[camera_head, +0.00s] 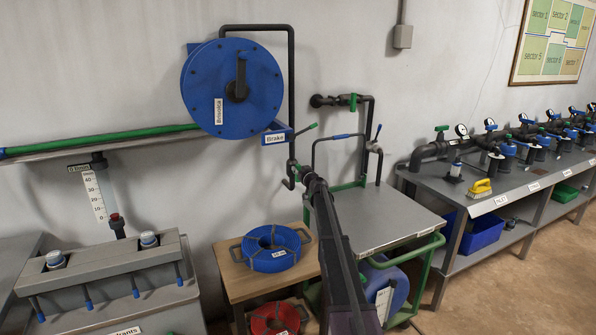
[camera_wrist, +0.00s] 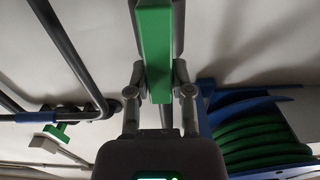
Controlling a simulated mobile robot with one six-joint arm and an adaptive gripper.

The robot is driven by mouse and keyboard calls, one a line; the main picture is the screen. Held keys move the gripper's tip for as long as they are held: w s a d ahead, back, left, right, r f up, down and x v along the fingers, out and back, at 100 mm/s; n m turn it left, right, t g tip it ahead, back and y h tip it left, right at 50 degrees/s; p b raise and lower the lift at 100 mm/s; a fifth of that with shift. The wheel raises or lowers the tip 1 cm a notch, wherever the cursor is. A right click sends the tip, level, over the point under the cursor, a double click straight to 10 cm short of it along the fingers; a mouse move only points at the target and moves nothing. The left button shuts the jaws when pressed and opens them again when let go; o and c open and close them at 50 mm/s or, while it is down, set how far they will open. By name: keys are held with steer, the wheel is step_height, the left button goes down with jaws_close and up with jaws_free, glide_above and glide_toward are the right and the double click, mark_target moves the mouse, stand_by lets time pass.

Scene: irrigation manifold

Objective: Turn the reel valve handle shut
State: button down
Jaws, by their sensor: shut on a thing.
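The reel valve handle is a green bar (camera_wrist: 155,45) that runs up the middle of the wrist view. My gripper (camera_wrist: 160,80) is shut on it, with one grey fingertip against each side. My gripper (camera_head: 302,168) is small there, at the end of my dark arm, close to that pipe. The arm hides part of the valve body. The blue hose reel (camera_head: 205,95) is on the wall just left; its green hose (camera_wrist: 255,145) shows in the wrist view.
Grey piping with another green handle (camera_head: 353,102) is on the wall to the right. A green-framed cart (camera_head: 385,215) stands below. A wooden stand holds a blue hose coil (camera_head: 270,260). The manifold bench (camera_head: 525,180) is at right.

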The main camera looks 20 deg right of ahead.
steer(key=m, duration=0.4)
steer(key=shift+w+d+f, duration=0.1)
steer(key=shift+d, duration=0.3)
steer(key=shift+d+f+m+b, duration=0.2)
steer(key=shift+f+m+b, duration=0.15)
steer(key=shift+m, duration=2)
steer(key=shift+d+f+m+b, duration=0.25)
steer(key=shift+m+b, duration=0.1)
steer(key=shift+m, duration=2.05)
steer(key=shift+d+f+m+b, duration=0.15)
steer(key=shift+f+m+b, duration=0.2)
steer(key=shift+m, duration=2)
steer(key=c, duration=0.5)
jaws_free()
